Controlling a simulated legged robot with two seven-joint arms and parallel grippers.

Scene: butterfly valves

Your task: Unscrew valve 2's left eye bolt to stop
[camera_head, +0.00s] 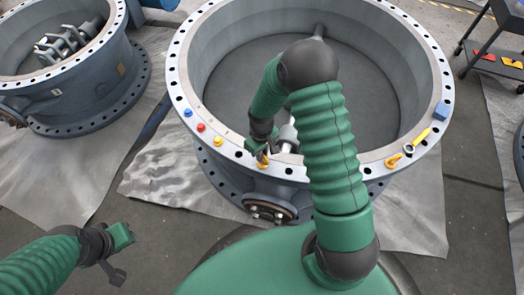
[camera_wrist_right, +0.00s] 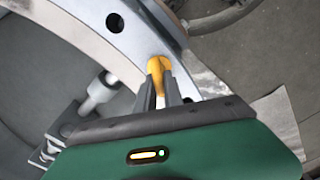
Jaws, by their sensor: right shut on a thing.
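The large grey valve (camera_head: 430,60) in the middle of the head view has a pale, holed flange ring. A yellow eye bolt (camera_head: 263,163) stands at the near edge of this flange, left of centre. My right gripper (camera_head: 261,153) is shut on it; in the right wrist view the fingers (camera_wrist_right: 161,88) close around the yellow eye bolt (camera_wrist_right: 156,64). The bolt's lower end and thread are hidden. A second yellow eye bolt (camera_head: 393,161) sits on the flange further right. My left gripper (camera_head: 122,252) hangs over the floor at lower left, away from the valve; its finger gap is unclear.
A yellow-handled tool (camera_head: 420,137) and a blue block (camera_head: 441,110) lie on the right flange. Another valve (camera_head: 75,105) stands at upper left, a cart (camera_head: 490,58) at upper right.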

